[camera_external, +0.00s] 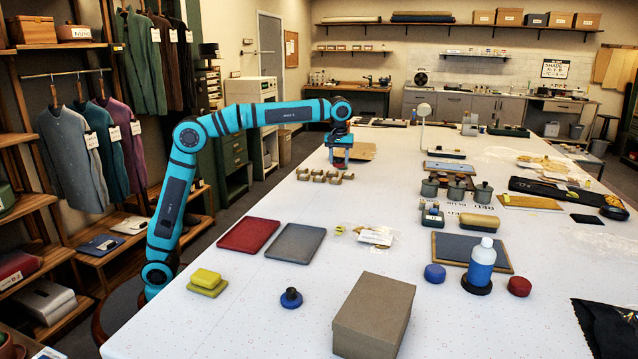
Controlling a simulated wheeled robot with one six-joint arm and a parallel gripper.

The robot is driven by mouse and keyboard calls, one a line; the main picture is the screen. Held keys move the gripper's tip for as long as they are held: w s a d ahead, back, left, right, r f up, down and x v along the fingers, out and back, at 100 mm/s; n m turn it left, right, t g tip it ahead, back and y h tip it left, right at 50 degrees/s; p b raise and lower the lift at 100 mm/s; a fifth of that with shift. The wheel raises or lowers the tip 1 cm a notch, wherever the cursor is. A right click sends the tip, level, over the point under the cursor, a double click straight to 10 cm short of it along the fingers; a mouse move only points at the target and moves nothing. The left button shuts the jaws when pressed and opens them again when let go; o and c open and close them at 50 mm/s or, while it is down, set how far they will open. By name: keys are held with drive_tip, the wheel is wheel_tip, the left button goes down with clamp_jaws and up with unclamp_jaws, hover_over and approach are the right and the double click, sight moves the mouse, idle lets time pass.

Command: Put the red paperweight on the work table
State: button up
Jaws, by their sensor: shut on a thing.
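My gripper (340,158) is at the far left part of the large white work table (240,318), low over its surface. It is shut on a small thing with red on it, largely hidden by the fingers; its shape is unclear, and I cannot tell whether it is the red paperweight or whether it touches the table. A separate round red piece (519,286) sits on the table at the near right, beside a bottle with a blue label.
Nearer are a red mat (249,235), a grey mat (295,243) and a cardboard box (374,312). Bare table lies right of the blocks.

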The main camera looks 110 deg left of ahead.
drive_tip(key=s+a+n, duration=0.2)
drive_tip(key=s+a, duration=0.7)
drive_tip(key=a, duration=0.6)
drive_tip(key=n, duration=0.2)
hover_over(312, 165)
drive_tip(key=shift+d+f, duration=0.15)
drive_tip(key=shift+f, duration=4.9)
drive_tip(key=shift+f, duration=0.1)
drive_tip(key=o, duration=1.2)
drive_tip(key=shift+w, duration=0.1)
drive_tip(key=shift+c, duration=0.2)
wheel_tip(312, 165, up, 12)
drive_tip(key=d, duration=0.1)
drive_tip(key=shift+w+d, duration=0.15)
drive_tip(key=shift+w, duration=0.15)
